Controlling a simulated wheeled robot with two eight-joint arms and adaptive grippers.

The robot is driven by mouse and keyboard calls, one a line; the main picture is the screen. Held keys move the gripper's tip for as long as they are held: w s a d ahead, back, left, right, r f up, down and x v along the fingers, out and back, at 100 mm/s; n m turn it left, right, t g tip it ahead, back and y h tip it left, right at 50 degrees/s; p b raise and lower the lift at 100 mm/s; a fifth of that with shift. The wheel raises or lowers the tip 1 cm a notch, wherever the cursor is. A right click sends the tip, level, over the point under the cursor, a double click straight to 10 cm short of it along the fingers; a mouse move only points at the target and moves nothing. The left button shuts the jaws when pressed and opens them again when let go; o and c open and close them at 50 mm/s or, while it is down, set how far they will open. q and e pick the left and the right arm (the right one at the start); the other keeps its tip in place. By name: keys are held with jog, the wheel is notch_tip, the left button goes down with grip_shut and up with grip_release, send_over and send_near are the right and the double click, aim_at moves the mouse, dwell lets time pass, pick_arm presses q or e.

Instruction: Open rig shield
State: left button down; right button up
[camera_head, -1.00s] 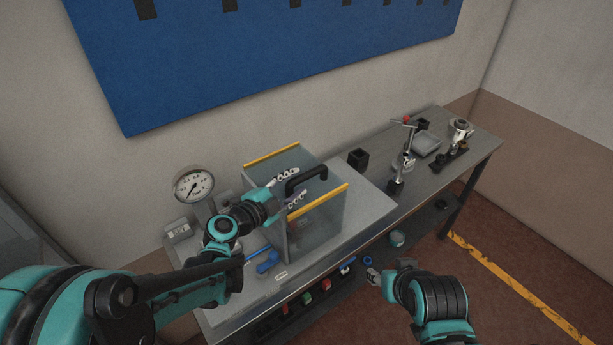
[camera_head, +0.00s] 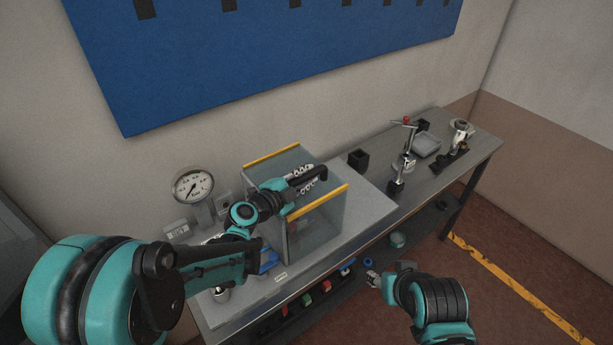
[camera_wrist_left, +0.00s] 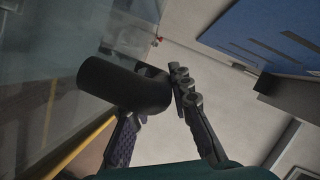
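A pressure gauge (camera_head: 193,186) stands left of the shield. Small coloured parts lie on the lower shelf (camera_head: 325,287). The wall (camera_head: 230,110) is close behind.

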pick_arm(q)
jog(key=w+d+b, duration=0.2)
jog(key=w+d, duration=1.1)
jog(key=d, duration=0.5)
jog(key=shift+d, duration=0.2)
jog(key=shift+w, duration=0.1)
jog(key=c, duration=1.4)
grip_release()
jog(key=shift+o, duration=0.2)
jog(key=v, duration=1.2)
